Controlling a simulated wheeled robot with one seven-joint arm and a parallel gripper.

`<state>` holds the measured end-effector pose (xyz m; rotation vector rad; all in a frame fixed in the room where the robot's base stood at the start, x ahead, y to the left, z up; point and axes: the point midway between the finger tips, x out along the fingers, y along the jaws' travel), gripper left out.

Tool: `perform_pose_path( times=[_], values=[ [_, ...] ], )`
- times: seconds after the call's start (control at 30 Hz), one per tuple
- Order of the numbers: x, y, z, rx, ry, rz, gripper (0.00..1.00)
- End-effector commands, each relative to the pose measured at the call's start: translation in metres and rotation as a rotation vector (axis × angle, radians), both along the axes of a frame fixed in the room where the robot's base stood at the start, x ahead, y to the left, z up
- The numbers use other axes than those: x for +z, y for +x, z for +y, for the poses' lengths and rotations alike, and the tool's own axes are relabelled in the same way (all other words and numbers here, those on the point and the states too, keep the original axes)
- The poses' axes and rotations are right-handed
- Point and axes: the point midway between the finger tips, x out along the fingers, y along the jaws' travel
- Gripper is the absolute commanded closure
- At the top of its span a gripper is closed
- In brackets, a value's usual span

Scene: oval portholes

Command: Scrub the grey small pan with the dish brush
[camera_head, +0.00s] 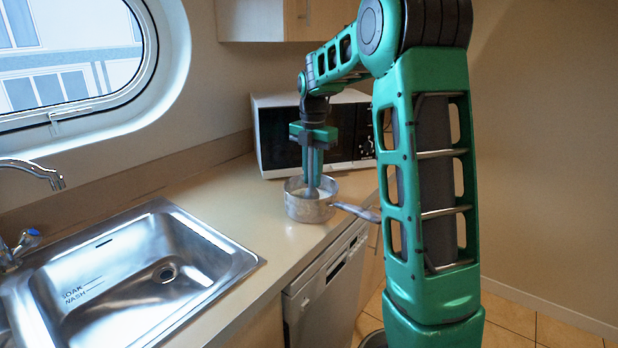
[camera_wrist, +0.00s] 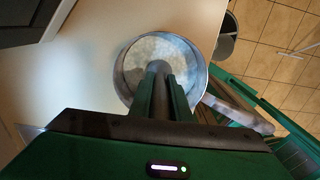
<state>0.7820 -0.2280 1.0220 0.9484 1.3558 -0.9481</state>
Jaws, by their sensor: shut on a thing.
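The grey small pan (camera_head: 309,207) stands upright on the counter in front of the microwave, its handle pointing right past the counter edge. In the wrist view the pan (camera_wrist: 203,66) shows from above, with a pale, whitish inside. My gripper (camera_head: 312,176) points down over the pan and is shut on the dish brush (camera_head: 312,192), whose lower end is inside the pan. In the wrist view the brush (camera_wrist: 157,68) shows as a grey shaft between the fingers. The brush head is mostly hidden, so I cannot tell exactly how it meets the pan floor.
A white microwave (camera_head: 345,140) stands close behind the pan. A steel sink (camera_head: 130,262) and tap (camera_head: 35,172) are at left, with bare counter (camera_head: 235,215) between sink and pan. A dishwasher (camera_head: 325,287) is below the counter. A grey bin (camera_wrist: 226,38) stands on the floor.

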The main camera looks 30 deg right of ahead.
Motion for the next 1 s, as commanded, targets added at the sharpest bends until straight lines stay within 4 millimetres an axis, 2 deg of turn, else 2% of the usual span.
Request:
perform_pose_path(
  times=[0.63,1.0],
  values=[
    [-0.001,0.009,-0.029,0.000,-0.001,0.000,1.00],
    [-0.003,0.003,-0.009,0.003,0.001,0.001,1.00]
  ],
)
